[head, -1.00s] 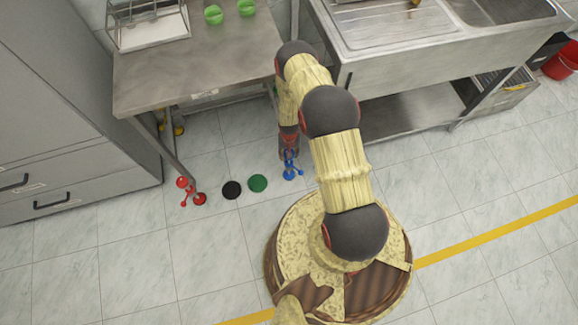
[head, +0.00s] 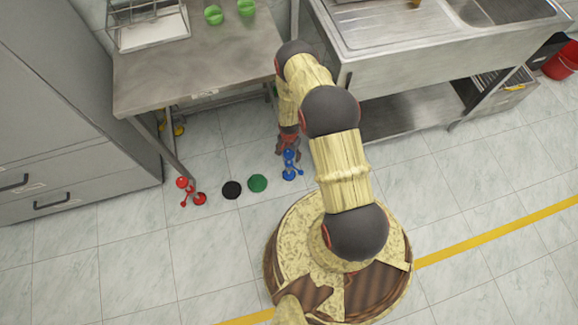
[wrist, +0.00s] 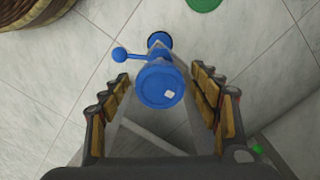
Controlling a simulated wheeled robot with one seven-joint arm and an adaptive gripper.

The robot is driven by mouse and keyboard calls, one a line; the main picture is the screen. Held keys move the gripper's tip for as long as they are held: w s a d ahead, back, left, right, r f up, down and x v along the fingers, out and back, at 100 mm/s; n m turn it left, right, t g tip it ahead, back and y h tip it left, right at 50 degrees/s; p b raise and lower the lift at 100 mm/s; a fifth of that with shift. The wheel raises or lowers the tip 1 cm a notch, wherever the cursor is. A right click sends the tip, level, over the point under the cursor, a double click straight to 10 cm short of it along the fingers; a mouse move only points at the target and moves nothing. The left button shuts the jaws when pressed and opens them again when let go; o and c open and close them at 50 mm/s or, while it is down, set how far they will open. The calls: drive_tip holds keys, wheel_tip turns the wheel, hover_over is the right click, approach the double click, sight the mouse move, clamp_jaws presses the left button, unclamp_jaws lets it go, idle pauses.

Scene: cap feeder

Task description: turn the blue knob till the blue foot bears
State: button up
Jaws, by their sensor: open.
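The blue knob (wrist: 159,86), round with a small white mark on its top, lies between the spread fingers of my gripper (wrist: 161,76) in the wrist view. I see floor between the knob and the fingers on both sides, and the gripper is open. A blue arm with a ball end sticks out to the left below the knob. The blue foot (wrist: 159,40) shows beyond the knob, near the floor; whether it touches the floor I cannot tell. In the head view the blue knob (head: 289,155) stands above the blue foot (head: 289,175), with my gripper (head: 289,145) just behind it.
A steel table (head: 200,70) stands behind, with a red foot (head: 199,199) at its left front leg. Black (head: 232,190) and green (head: 257,183) discs lie on the floor. A sink unit (head: 440,40) is at right, a grey cabinet (head: 70,110) at left.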

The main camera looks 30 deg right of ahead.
sight(289, 153)
drive_tip(key=shift+r+p, duration=2.2)
drive_tip(key=shift+r, duration=1.35)
